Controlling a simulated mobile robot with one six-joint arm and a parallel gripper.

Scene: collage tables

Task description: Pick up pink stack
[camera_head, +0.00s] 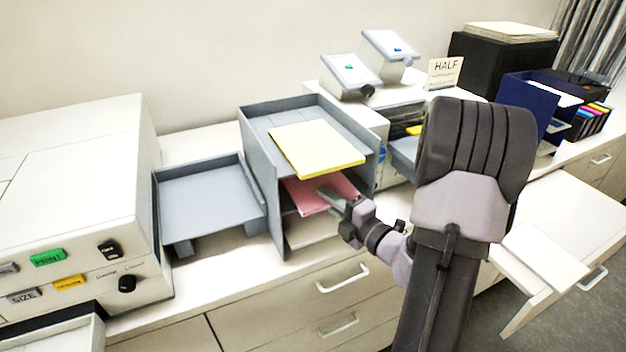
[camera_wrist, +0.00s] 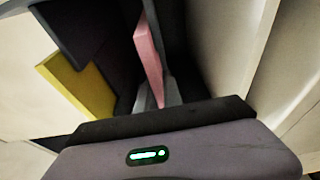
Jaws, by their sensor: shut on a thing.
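The pink stack (camera_head: 306,196) lies in the lower part of a grey two-level tray (camera_head: 262,190), below the upper shelf. My gripper (camera_head: 332,198) reaches into the front opening from the right and is shut on the front edge of the pink stack. In the wrist view the pink stack (camera_wrist: 149,55) stands edge-on between the finger tips. The far part of the pink stack is hidden under the upper shelf.
A yellow stack (camera_head: 316,148) lies on the upper shelf and overhangs its front; it shows close by in the wrist view (camera_wrist: 75,85). An empty grey tray (camera_head: 208,203) is at left, beside a white machine (camera_head: 75,190). A drawer (camera_head: 575,225) stands open at right.

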